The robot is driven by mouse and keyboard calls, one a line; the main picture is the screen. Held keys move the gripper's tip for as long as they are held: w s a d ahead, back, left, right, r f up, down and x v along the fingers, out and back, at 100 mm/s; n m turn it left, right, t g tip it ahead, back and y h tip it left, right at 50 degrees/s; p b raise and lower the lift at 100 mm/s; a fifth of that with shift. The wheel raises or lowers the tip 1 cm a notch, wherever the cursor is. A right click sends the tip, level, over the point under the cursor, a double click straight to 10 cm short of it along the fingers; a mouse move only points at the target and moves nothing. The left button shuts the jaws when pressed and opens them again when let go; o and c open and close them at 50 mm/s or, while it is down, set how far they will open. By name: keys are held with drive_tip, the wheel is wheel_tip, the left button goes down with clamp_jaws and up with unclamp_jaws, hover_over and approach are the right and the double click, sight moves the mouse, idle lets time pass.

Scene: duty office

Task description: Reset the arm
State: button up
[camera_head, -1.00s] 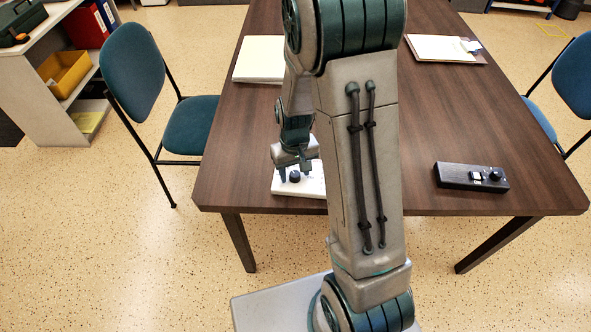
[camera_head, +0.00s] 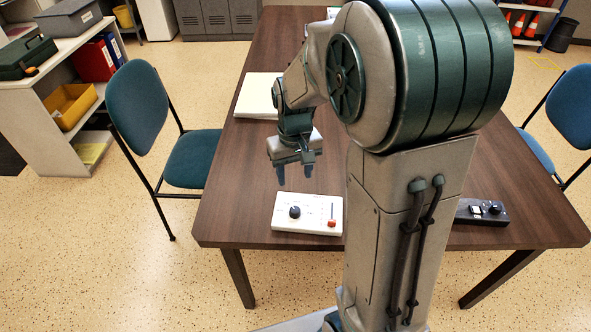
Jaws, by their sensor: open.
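My arm rises through the middle of the view and bends over the table. My gripper (camera_head: 295,172) points down, open and empty, above the table (camera_head: 262,180). It is apart from the white control box (camera_head: 308,213), which lies near the table's front edge, below the gripper in the picture. The box has a dark knob (camera_head: 295,212) on its left and a red button or slider end (camera_head: 332,223) on its right. My arm stands close beside the box's right end.
A black control box (camera_head: 481,211) lies at the front right, partly hidden by my arm. A white paper stack (camera_head: 257,95) lies at the left edge. Blue chairs stand left (camera_head: 138,103) and right (camera_head: 572,105). A shelf (camera_head: 45,110) is at the far left.

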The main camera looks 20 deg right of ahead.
idle(0.5)
drive_tip(key=s+r+t, duration=0.1)
drive_tip(key=s+r, duration=0.3)
drive_tip(key=s, duration=0.3)
drive_tip(key=s+r+m+t+p, duration=0.1)
drive_tip(key=s+r, duration=0.3)
drive_tip(key=s, duration=0.3)
drive_tip(key=shift+s+t, duration=0.25)
drive_tip(key=shift+t, duration=0.15)
